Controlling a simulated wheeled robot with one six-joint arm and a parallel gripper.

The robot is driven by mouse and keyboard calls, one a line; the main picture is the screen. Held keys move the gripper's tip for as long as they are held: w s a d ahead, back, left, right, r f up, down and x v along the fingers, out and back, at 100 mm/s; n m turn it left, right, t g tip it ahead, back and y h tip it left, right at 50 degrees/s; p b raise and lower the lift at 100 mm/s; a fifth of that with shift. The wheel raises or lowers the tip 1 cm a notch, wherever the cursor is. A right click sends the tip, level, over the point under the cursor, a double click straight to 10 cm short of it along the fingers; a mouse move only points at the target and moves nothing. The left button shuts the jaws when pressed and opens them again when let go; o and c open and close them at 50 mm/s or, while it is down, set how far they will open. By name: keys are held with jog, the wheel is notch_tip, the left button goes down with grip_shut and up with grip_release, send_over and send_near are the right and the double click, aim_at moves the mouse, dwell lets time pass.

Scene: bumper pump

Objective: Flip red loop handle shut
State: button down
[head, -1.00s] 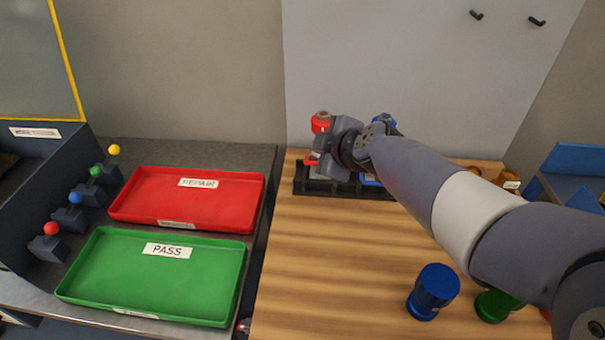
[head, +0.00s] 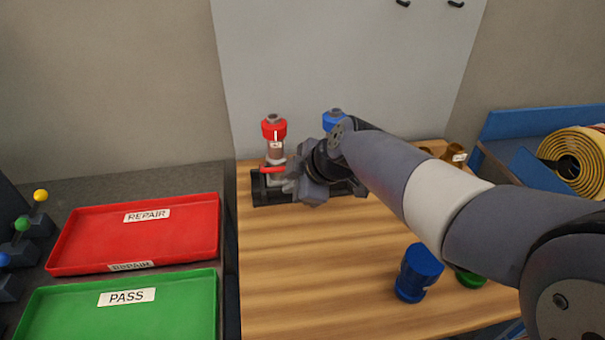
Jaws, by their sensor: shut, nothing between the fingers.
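The red-topped pump (head: 274,140) stands upright in a black rack at the back left of the wooden table. Its red handle (head: 272,170) sticks out low on the pump, just above the rack; its loop shape is too small to make out. My gripper (head: 288,184) is shut and empty, low beside the pump and close to the handle. I cannot tell whether it touches the handle. My wrist hides much of the rack (head: 262,190). A blue-topped pump (head: 334,119) stands behind my wrist, mostly hidden.
A blue cylinder (head: 418,273) and a partly hidden green one (head: 471,279) stand at the table's front right. Red (head: 70,245) and green (head: 205,310) trays lie left. A yellow hose roll (head: 573,160) sits far right. The table's front left is clear.

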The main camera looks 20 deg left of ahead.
jog(key=shift+w+a+f+p, duration=0.3)
jog(key=shift+w+a+p, duration=0.1)
jog(key=shift+w+a, duration=0.55)
jog(key=shift+w+a+f+p, duration=0.25)
jog(key=shift+w+a+p, duration=0.15)
jog(key=shift+w+a, duration=0.5)
jog(key=shift+w+d, duration=0.15)
jog(key=shift+d, duration=0.05)
